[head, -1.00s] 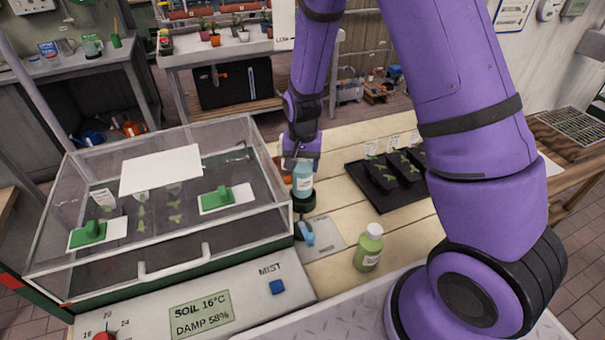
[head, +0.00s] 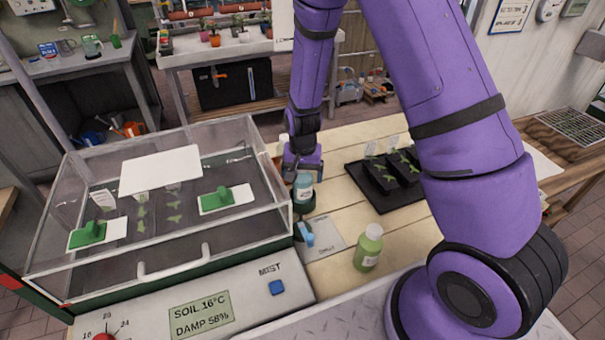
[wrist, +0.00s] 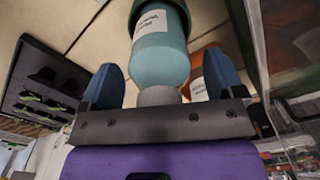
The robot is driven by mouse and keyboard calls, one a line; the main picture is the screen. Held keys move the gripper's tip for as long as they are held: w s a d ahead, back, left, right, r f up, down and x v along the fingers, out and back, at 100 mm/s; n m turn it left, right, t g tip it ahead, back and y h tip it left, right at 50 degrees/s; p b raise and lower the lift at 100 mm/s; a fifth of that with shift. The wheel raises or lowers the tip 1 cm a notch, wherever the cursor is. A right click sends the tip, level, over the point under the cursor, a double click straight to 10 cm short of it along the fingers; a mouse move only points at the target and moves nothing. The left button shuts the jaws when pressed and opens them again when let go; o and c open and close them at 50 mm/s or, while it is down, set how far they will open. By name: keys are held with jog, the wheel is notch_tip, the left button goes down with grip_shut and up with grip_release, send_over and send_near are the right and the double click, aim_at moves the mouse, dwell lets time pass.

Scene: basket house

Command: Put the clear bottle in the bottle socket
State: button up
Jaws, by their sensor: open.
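The clear bottle (head: 304,187), pale blue with a white label, stands upright with its lower end in the dark green bottle socket (head: 304,206) beside the glass case. In the wrist view the bottle (wrist: 162,63) has its base inside the round green rim of the socket (wrist: 133,12). My gripper (head: 303,170) is above the bottle and points down at it. In the wrist view my gripper's blue fingers (wrist: 161,84) are apart on either side of the bottle's neck and grey cap, with gaps visible. The socket's inside is hidden.
An orange bottle (wrist: 197,88) with a white label stands close beside the clear one. A green bottle (head: 369,248) stands nearer, to the right. The glass case (head: 150,262) is at left, and a black seedling tray (head: 385,200) lies at right. A blue lever (head: 306,233) is in front.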

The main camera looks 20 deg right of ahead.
jog(key=shift+r, duration=0.1)
notch_tip(320, 180, up, 12)
jog(key=shift+r, duration=0.2)
jog(key=s+d+r+n+t, duration=0.2)
jog(key=s+d+r, duration=0.1)
jog(key=s+r, duration=0.65)
jog(key=s+d+r+n+t, duration=0.2)
jog(key=s+r, duration=0.5)
jog(key=r, duration=0.6)
jog(key=s+d+r+n+t, duration=0.1)
jog(key=s+r, duration=0.3)
jog(key=s, duration=0.5)
jog(key=shift+s+d, duration=0.4)
jog(key=shift+c, duration=0.4)
